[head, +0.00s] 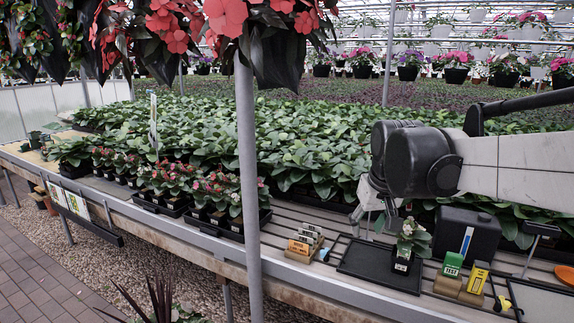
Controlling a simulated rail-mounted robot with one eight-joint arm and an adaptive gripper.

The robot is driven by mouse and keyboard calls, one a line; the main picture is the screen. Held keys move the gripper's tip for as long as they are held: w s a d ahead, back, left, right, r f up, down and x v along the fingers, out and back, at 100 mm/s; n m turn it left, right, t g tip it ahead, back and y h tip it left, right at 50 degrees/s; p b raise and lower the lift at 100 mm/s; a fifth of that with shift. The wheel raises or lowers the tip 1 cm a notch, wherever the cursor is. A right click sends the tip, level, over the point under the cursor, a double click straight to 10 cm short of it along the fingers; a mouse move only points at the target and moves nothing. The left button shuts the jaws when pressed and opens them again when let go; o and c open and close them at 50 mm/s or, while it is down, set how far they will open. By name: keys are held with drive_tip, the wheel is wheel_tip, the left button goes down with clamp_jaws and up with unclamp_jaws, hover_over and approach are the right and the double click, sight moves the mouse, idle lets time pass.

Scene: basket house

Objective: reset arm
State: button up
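My arm reaches in from the right edge, over the bench. My gripper (374,212) hangs at its end, partly hidden behind the dark arm joint, above the left part of a black tray. A small potted plant (412,240) with pale flowers and a white label stands upright at the tray, just right of and below my gripper. I cannot tell whether they touch.
The black tray (362,262) lies on the slatted bench (300,218). Orange and white label blocks (304,243) are left of it; green (452,264) and yellow (478,278) blocks and a black box (482,236) are right. A metal post (246,150) and hanging flowers (225,16) stand in front.

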drive_tip(key=s+d+f+t, duration=0.1)
drive_tip(key=s+f, duration=0.2)
drive_tip(key=s, duration=0.8)
drive_tip(key=s+f+m+t, duration=0.1)
drive_tip(key=s+f, duration=0.2)
drive_tip(key=s, duration=0.7)
drive_tip(key=shift+s+d+f+t, duration=0.3)
drive_tip(key=shift+s+d+f, duration=0.05)
drive_tip(key=shift+d+f, duration=0.05)
